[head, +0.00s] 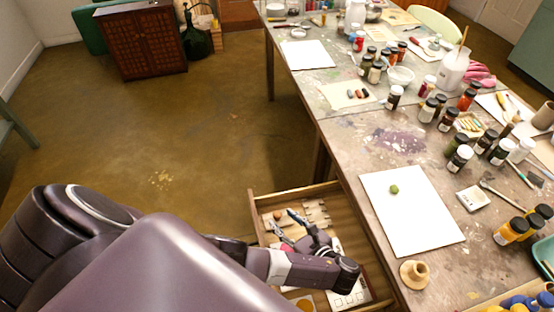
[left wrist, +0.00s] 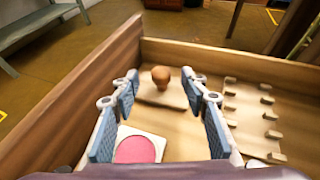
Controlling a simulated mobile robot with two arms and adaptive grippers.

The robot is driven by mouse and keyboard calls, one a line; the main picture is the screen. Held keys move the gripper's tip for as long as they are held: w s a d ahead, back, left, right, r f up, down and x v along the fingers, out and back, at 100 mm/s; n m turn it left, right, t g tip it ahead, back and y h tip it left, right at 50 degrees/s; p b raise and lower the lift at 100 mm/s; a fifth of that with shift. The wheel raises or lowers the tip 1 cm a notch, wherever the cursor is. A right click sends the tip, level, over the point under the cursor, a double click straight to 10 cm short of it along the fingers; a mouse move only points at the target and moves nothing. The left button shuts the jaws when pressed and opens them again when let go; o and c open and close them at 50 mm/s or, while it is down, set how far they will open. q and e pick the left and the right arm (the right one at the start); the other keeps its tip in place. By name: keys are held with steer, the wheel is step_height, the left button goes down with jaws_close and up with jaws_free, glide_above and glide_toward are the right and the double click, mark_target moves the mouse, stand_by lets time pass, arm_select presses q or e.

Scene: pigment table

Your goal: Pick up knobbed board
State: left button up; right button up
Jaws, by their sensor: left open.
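The knobbed board (left wrist: 160,94) is a small pale wooden plate with a round brown knob (left wrist: 161,76) on top. It lies flat inside the open drawer (head: 255,210), towards its far end. In the left wrist view my left gripper (left wrist: 160,88) is open, with one finger on each side of the view of the knob. I cannot tell how far the fingertips are from the board, and nothing is held. In the head view my left gripper (head: 281,222) reaches into the drawer and partly hides the things there. My right gripper is not in view.
Beside the board is a pegged wooden rack (left wrist: 253,115); nearer is a white tile with a pink disc (left wrist: 136,150). The drawer walls (left wrist: 228,60) stand close around. The paint-stained table (head: 340,150) with several jars and a white sheet (head: 410,215) is to the right.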

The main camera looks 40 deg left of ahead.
mark_target(280, 217)
arm_select(q)
steer(key=x, duration=0.4)
steer(key=shift+f, duration=0.2)
steer(key=shift+c, duration=0.5)
jaws_close()
